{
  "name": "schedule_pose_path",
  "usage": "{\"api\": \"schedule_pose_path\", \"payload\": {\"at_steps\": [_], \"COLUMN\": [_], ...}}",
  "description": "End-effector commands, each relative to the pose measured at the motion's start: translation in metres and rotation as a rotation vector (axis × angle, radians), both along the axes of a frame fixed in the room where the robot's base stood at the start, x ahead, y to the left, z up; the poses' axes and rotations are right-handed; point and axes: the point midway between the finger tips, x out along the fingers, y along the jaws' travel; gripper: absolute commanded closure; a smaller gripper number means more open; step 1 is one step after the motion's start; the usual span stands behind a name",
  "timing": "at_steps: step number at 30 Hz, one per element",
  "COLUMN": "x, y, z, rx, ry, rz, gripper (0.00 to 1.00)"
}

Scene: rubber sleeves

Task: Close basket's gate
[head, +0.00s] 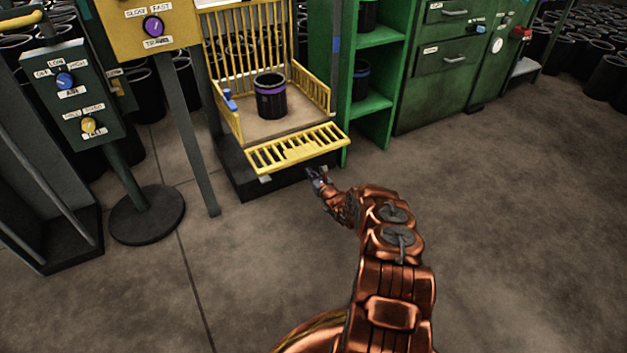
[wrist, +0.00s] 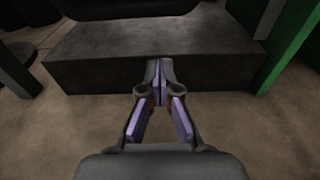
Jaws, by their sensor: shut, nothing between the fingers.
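The basket (head: 240,118) is a yellow barred cage with a brown floor, standing on a dark base. Its yellow gate (head: 297,149) is folded down and outward at the front, so the front is open. A black rubber sleeve with a purple band (head: 270,96) stands upright on the basket floor. A blue latch-like part (head: 229,100) is on the left side. My gripper (head: 313,174) is shut and empty, just below and in front of the gate's right part. In the wrist view, my gripper (wrist: 158,75) points at the dark base block (wrist: 150,60); the gate's bars are not clear there.
A green shelf (head: 380,102) with black sleeves stands right of the basket, beside green drawer cabinets (head: 443,65). Control posts with knobs (head: 72,92) stand to the left. The floor in front is clear.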

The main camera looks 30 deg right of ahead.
Motion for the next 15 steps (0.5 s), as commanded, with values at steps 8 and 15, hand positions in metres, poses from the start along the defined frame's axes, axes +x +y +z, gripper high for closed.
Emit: {"api": "schedule_pose_path", "payload": {"at_steps": [8, 15], "x": [0.015, 0.018], "y": [-0.002, -0.002], "z": [-0.003, 0.002], "rx": [0.001, 0.002], "ry": [-0.002, 0.000], "rz": [0.000, -0.001], "gripper": [1.00, 1.00]}}
